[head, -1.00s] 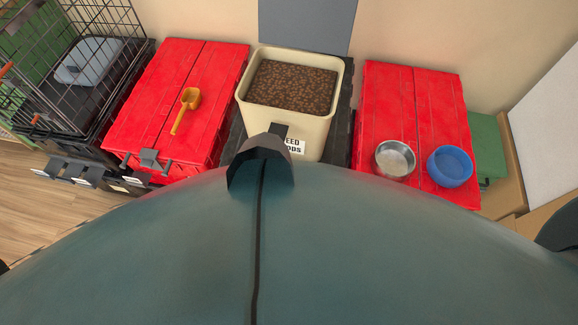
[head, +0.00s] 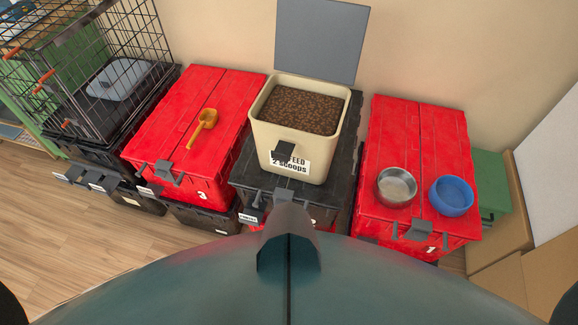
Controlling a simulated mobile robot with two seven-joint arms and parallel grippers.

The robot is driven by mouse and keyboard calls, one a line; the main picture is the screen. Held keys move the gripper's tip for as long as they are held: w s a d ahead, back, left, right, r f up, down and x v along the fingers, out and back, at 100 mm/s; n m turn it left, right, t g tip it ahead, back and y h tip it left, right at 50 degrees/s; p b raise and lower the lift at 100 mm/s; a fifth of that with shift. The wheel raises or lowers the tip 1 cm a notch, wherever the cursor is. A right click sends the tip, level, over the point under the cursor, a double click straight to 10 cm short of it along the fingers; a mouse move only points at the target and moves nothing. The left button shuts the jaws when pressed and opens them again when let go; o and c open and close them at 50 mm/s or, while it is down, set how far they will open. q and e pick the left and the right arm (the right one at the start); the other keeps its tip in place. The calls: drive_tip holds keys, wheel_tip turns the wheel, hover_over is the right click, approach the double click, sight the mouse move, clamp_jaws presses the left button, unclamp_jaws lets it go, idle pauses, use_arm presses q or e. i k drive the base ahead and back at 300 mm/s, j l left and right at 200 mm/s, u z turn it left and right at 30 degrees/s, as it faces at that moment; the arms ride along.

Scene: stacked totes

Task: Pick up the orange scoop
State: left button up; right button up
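The orange scoop (head: 204,124) lies on the red lid of the left tote (head: 163,129), its bowl toward the back and its handle pointing to the front left. Nothing touches it but the lid. Neither of my grippers shows in the head view. My own body fills the bottom of the picture.
A cream bin of brown kibble (head: 265,143) stands open on a black tote (head: 240,180), labelled for 2 scoops. The right red tote (head: 400,130) bears a metal bowl (head: 397,187) and a blue bowl (head: 451,197). A wire crate (head: 140,45) stands at left. Wooden floor (head: 70,230) is clear at front left.

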sight(208, 118)
drive_tip(key=i+j+z, duration=0.2)
drive_tip(key=j, duration=0.15)
drive_tip(key=i+j+z, duration=0.15)
drive_tip(key=j, duration=0.2)
drive_tip(key=i+j+z, duration=0.2)
drive_tip(key=j, duration=0.2)
drive_tip(key=k, duration=0.1)
